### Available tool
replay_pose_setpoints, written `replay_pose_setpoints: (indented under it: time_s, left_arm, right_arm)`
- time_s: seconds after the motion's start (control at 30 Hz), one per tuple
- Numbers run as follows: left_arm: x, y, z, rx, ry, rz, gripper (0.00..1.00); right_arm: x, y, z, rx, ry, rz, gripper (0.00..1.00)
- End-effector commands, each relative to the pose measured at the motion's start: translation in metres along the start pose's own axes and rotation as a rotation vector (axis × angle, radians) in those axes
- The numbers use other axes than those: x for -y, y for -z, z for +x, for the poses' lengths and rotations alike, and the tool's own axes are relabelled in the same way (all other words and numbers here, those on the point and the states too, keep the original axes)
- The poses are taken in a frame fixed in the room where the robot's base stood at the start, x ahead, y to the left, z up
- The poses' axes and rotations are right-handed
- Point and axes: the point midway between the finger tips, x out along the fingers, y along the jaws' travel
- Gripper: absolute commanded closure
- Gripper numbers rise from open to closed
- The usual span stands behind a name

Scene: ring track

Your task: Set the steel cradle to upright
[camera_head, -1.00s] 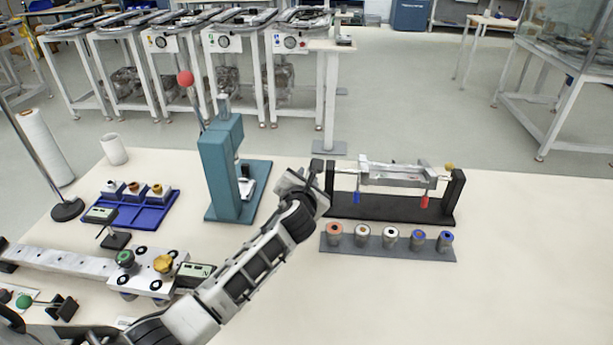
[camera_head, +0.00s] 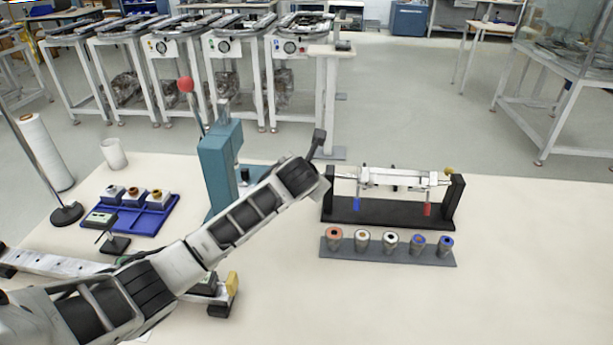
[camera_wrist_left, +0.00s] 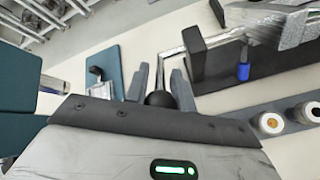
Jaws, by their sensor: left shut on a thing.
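The steel cradle (camera_head: 388,179) hangs between the two uprights of a black stand (camera_head: 390,213) in the head view. A blue piece (camera_head: 357,204) and a red piece (camera_head: 427,209) hang below it. In the left wrist view the cradle (camera_wrist_left: 272,25) is at the upper right, beside a dark upright (camera_wrist_left: 212,62). A bent metal crank (camera_wrist_left: 170,57) runs from there to a black ball knob (camera_wrist_left: 160,98). My left gripper (camera_wrist_left: 160,84) has its fingers on both sides of this knob. In the head view the fingers are hidden at the stand's left end. My right gripper is not in view.
A grey strip with several rollers (camera_head: 390,250) lies in front of the stand. A teal press (camera_head: 217,165) stands left, partly behind my left arm. A blue tray (camera_head: 130,215) with small blocks is farther left. The table's front right is clear.

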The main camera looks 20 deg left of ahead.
Motion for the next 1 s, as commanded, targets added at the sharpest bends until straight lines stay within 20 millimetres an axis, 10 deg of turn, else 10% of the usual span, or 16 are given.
replay_pose_setpoints:
  time_s: [0.47,0.5,0.57,1.0]
  left_arm:
    - [-0.001,0.0,0.0,-0.007,0.003,-0.002,1.0]
    - [-0.001,0.0,0.0,-0.007,0.003,-0.001,0.67]
    - [-0.001,0.0,0.0,-0.007,0.003,-0.001,0.54]
    - [-0.001,0.0,-0.01,-0.003,0.002,0.0,0.54]
  right_arm:
    - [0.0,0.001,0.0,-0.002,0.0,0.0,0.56]
    - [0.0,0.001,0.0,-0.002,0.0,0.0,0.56]
    - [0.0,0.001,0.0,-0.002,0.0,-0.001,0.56]
    - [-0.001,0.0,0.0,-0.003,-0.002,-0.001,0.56]
